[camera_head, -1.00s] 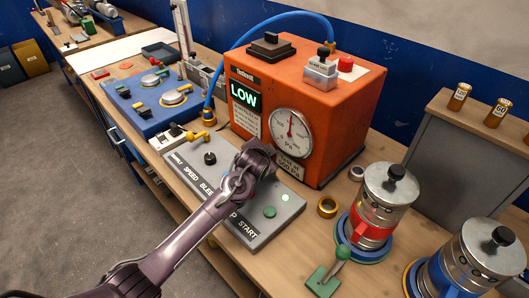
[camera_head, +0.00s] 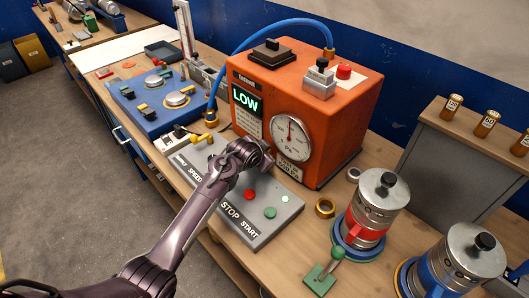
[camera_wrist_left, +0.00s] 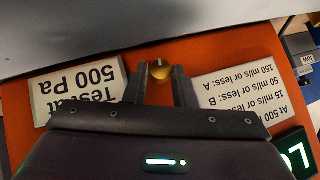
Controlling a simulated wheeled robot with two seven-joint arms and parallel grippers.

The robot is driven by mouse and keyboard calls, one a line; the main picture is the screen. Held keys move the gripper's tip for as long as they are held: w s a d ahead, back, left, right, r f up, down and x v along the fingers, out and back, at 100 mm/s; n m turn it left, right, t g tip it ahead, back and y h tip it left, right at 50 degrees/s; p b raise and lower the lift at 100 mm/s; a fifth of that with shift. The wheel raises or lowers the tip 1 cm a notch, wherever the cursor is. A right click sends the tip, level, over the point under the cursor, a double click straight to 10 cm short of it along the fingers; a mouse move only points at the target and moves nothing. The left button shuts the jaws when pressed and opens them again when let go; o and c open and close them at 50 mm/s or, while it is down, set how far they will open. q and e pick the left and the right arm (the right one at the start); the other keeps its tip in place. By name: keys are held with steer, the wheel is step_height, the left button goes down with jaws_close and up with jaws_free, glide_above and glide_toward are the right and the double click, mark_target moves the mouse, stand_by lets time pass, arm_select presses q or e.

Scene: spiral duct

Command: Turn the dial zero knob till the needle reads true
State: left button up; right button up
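The round white dial (camera_head: 291,138), marked Pa, is on the front of the orange box (camera_head: 330,110); its thin needle points nearly straight up. A small brass knob (camera_wrist_left: 160,70) shows on the orange face in the left wrist view, between two white labels. My left gripper (camera_head: 264,155) is just left of and below the dial. In the wrist view its two dark fingers (camera_wrist_left: 158,84) are apart, one on each side of the knob, with small gaps visible. I cannot tell how deep the tips reach. The knob is hidden in the head view. My right gripper is not in view.
A green LOW display (camera_head: 246,100) is left of the dial. A grey panel (camera_head: 285,222) with red and green buttons lies under my left arm. A brass ring (camera_head: 325,208) and metal canisters (camera_head: 372,205) stand to the right. A blue hose (camera_head: 255,25) arches behind.

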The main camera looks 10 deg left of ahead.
arm_select(q)
steer(key=o, duration=0.4)
steer(key=shift+b+v, duration=0.6)
steer(key=shift+v, duration=3.35)
steer(key=shift+f, duration=0.1)
